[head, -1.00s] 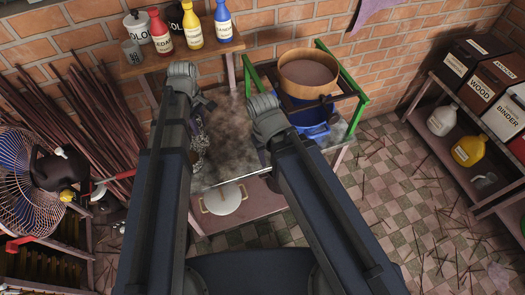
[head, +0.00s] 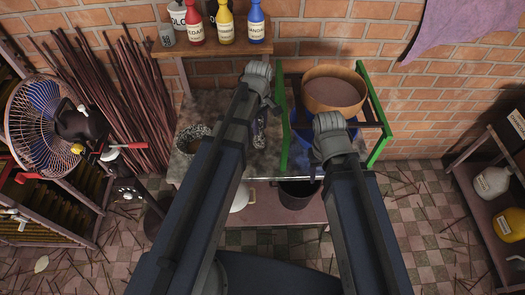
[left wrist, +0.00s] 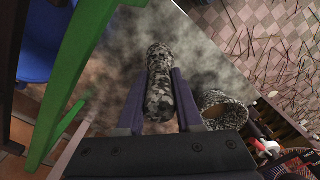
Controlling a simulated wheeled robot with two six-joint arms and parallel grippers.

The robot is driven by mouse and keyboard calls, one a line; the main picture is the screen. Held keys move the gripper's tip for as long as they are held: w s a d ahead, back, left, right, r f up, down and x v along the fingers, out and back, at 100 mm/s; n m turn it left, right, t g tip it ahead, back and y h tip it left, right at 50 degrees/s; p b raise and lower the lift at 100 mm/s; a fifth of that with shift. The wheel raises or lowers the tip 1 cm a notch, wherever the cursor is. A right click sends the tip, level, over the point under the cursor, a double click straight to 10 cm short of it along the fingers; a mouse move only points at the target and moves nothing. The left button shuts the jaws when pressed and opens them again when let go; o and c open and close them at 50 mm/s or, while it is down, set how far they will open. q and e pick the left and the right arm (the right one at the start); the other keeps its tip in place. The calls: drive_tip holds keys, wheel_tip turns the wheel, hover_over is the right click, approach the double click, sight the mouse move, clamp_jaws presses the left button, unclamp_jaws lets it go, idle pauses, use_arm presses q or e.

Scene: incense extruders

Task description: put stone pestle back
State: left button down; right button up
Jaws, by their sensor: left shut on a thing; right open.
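My left gripper (left wrist: 160,76) is shut on the speckled black-and-white stone pestle (left wrist: 159,84), which sticks out past the fingertips in the left wrist view. In the head view the pestle (head: 259,134) shows beside my left arm, over the bench by the green frame. The speckled stone mortar (head: 192,139) stands on the dusty bench to the left of the pestle, apart from it. The mortar also shows in the left wrist view (left wrist: 224,112), right of the gripper. My right gripper (head: 328,140) is open by the blue container; its fingers are mostly hidden.
A green-sided frame (head: 376,120) holds a wide tan bowl (head: 334,90) of brown material, close to both arms. A shelf (head: 215,47) with bottles stands behind the bench (head: 210,103). A fan (head: 45,120) is at left.

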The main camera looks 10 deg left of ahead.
sight(260, 142)
use_arm(q)
drive_tip(key=shift+f+b, duration=4.45)
drive_tip(key=shift+f, duration=0.35)
drive_tip(key=shift+r, duration=0.15)
drive_tip(key=c, duration=0.6)
unclamp_jaws()
wheel_tip(260, 142, up, 12)
drive_tip(key=p, duration=1.2)
drive_tip(key=shift+s, duration=0.1)
